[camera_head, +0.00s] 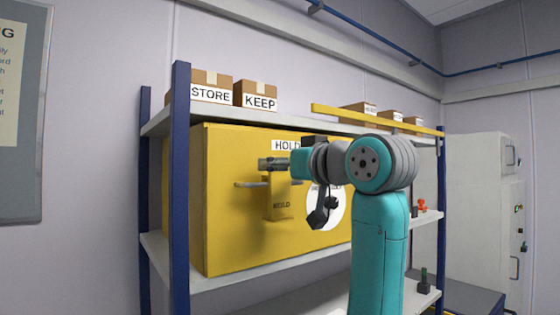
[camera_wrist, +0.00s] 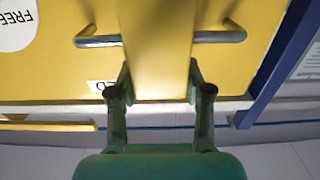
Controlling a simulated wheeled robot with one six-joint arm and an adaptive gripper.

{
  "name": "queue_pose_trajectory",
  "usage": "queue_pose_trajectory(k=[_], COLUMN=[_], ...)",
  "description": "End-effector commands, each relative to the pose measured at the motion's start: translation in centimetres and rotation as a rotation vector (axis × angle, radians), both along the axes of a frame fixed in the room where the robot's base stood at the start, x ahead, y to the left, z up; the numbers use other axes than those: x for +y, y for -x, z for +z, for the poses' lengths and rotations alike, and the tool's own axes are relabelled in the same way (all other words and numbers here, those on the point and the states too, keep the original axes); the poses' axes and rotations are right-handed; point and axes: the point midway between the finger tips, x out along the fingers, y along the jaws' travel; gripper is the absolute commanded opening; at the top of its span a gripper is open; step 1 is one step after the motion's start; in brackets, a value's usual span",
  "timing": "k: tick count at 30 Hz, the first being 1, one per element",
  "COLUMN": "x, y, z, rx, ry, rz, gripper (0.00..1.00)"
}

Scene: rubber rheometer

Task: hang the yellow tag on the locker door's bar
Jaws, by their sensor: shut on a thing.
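The yellow locker (camera_head: 225,235) stands on the shelf, its door face towards me. The grey bar (camera_head: 247,184) runs level across the door; its two ends also show in the wrist view (camera_wrist: 218,37).
The blue-posted shelf rack (camera_head: 180,200) frames the locker. Boxes marked STORE (camera_head: 211,88) and KEEP (camera_head: 255,95) sit on top. A yellow beam (camera_head: 370,118) runs along the rack's upper right. A white round label (camera_wrist: 15,25) is on the door. A pale cabinet (camera_head: 480,200) stands right.

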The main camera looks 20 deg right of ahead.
Motion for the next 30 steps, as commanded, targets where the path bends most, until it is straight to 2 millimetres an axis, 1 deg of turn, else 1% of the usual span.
queue_pose_trajectory(k=[9, 10, 11, 12, 13, 23, 26, 30], x=[0.0, 0.0, 0.0, 0.0, 0.0, 0.0, -0.3, -0.9], y=[0.0, 0.0, 0.0, 0.0, 0.0, 0.1, 0.7, 2.7], z=[-0.1, -0.1, -0.1, -0.1, -0.1, -0.1, -0.1, 0.0], rx=[0.0, 0.0, 0.0, 0.0, 0.0, 0.0, -0.001, -0.003], ry=[0.0, 0.0, 0.0, 0.0, 0.0, 0.0, 0.0, 0.001], rz=[0.0, 0.0, 0.0, 0.0, 0.0, 0.0, 0.0, -0.002], gripper=[0.0, 0.57, 0.65, 0.75, 0.79, 0.79, 0.79, 0.79])
